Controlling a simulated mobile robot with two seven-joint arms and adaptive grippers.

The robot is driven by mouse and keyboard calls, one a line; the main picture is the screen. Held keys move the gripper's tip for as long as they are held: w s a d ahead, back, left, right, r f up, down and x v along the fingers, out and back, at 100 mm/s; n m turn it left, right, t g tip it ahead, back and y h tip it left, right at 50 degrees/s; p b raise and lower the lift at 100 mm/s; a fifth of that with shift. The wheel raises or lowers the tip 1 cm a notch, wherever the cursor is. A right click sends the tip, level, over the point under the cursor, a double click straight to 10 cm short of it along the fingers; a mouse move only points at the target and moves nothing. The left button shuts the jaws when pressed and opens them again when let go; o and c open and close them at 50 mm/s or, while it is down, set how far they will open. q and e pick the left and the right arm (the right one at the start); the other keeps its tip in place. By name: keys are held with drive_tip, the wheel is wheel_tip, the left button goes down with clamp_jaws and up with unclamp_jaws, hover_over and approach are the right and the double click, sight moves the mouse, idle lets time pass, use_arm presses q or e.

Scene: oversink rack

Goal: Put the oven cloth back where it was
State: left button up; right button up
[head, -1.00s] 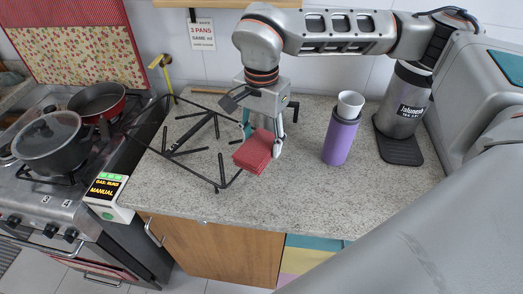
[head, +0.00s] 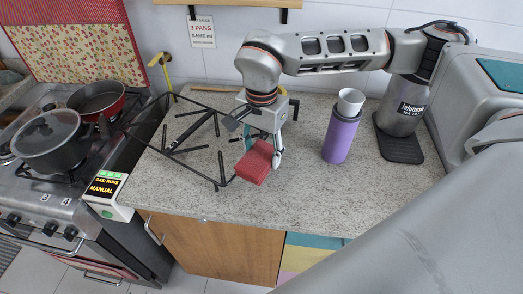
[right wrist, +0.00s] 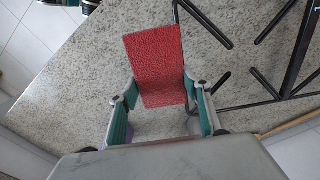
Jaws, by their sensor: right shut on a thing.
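The oven cloth, seen as a folded red pad (head: 254,163), is held in my right gripper (head: 263,147) over the front part of the granite counter. In the right wrist view the red cloth (right wrist: 157,66) sits between the two teal-lined fingers (right wrist: 160,115) and extends out past their tips. Whether its lower edge touches the counter is not clear. My left gripper is not in view.
A black wire rack (head: 195,140) lies on the counter left of the cloth. The stove holds a lidded pot (head: 48,140) and a red pan (head: 97,99). Counter in front is clear.

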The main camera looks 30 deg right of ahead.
sight(262, 154)
drive_tip(key=shift+f, duration=0.15)
drive_tip(key=o, duration=1.2)
wheel_tip(262, 154, up, 13)
drive_tip(key=shift+r, duration=0.15)
